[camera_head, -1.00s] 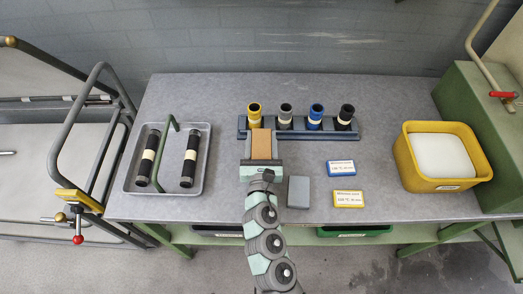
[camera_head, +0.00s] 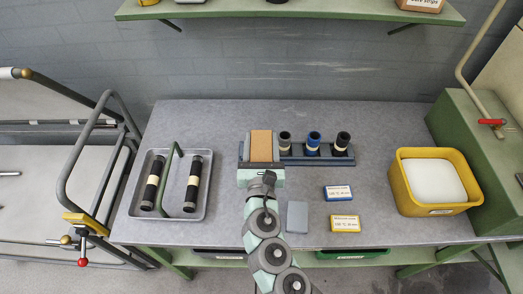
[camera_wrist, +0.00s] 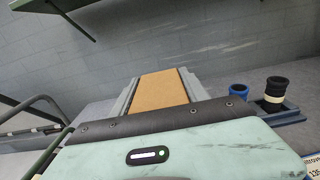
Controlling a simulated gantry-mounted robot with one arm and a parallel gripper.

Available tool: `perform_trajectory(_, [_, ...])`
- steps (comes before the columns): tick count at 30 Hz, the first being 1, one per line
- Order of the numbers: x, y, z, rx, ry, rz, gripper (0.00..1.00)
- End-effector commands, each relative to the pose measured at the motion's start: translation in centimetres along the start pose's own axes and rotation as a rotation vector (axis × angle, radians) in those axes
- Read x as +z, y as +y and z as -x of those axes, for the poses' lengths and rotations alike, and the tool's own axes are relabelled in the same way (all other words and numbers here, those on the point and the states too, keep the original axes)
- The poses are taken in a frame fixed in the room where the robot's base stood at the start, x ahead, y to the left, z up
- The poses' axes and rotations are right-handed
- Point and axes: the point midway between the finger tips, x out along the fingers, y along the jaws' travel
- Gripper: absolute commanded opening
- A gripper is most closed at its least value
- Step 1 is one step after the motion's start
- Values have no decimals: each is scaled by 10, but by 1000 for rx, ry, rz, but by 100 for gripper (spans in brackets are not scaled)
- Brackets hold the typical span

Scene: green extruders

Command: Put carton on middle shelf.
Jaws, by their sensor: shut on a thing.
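My gripper (camera_head: 261,160) is shut on a tan carton (camera_head: 261,146), with a grey finger on each side of it. The carton also shows between the fingers in the wrist view (camera_wrist: 160,92). In the head view it covers the left end of the blue rack and hides the yellow cup there. A green shelf (camera_head: 300,14) on the wall shows at the top of the head view. Its edge also shows at the top left of the wrist view (camera_wrist: 75,15). I cannot tell whether this is the middle shelf.
A tray (camera_head: 202,212) with two black rollers lies left. A grey block (camera_head: 297,215), blue box (camera_head: 338,192) and yellow box (camera_head: 345,223) lie on the table. A yellow bin (camera_head: 437,208) stands right. Several items stand on the shelf.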

Motion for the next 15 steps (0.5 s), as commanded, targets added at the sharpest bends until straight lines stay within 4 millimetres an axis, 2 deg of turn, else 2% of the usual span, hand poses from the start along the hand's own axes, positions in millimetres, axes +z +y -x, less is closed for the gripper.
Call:
perform_trajectory(1, [21, -1, 0, -2, -6, 5, 0])
perform_trajectory(6, [57, 0, 0, 1, -7, 0, 0])
perform_trajectory(10, [71, -1, 0, -2, -3, -2, 0])
perform_trajectory(15, [78, -1, 0, -2, -1, 0, 0])
